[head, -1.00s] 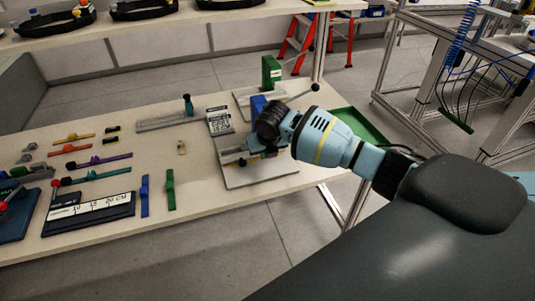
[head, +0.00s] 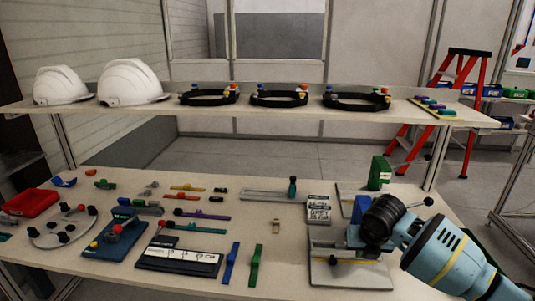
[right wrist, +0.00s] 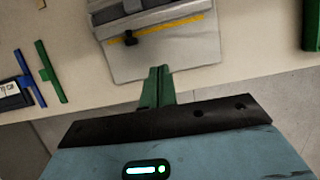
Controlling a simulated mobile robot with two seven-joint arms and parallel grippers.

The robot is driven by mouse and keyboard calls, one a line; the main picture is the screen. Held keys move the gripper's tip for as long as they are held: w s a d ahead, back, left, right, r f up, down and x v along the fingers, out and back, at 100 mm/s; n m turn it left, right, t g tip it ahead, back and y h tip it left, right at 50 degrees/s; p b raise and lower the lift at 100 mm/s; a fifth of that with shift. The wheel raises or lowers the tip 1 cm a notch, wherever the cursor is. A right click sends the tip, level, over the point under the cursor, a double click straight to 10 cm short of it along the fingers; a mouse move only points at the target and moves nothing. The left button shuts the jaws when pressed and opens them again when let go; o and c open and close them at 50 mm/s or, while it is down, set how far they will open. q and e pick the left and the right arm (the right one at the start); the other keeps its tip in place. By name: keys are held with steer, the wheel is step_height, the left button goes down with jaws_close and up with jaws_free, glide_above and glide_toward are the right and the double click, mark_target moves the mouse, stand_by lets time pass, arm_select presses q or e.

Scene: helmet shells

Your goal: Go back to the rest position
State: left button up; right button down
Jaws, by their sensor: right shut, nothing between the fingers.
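My right arm reaches in from the lower right in the head view, with its dark wrist joint (head: 382,222) beside the grey fixture plate (head: 350,274) at the table's right front. The right gripper's green fingers (right wrist: 159,72) show in the right wrist view, closed together with nothing between them. They are close to the near edge of the fixture plate, which carries a yellow strip and a black knob. In the head view my arm hides part of the fixture and I cannot make out the fingers. My left gripper is in neither view.
The table holds many small parts, a blue bar (head: 230,264), a green bar (head: 255,265) and a red tray (head: 30,204). Behind is a shelf with white helmets (head: 132,82) and black rings (head: 278,98). A green block (head: 379,172) and a lever stand near my right arm.

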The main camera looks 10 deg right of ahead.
steer(key=s+a+f+m+g+y, duration=0.1)
steer(key=s+a+f+m, duration=0.55)
steer(key=s, duration=0.35)
steer(key=s+a+f+m+y, duration=0.2)
steer(key=s+a+f+m, duration=0.45)
steer(key=s, duration=0.35)
steer(key=s+d+m+g+h, duration=0.1)
steer(key=s+d+m, duration=0.1)
steer(key=s+m, duration=0.8)
steer(key=s+d+m+g+h, duration=0.1)
steer(key=s+d+m, duration=0.1)
steer(key=s+m, duration=0.85)
steer(key=w+a+f+n+t+y, duration=0.1)
steer(key=w+f+t, duration=0.1)
steer(key=f+t, duration=0.2)
steer(key=w+a+f+n+t+y, duration=0.1)
steer(key=a+f+t, duration=0.1)
steer(key=f+t, duration=0.2)
steer(key=shift+w+f, duration=0.4)
steer(key=shift+f, duration=0.65)
steer(key=shift+n, duration=0.25)
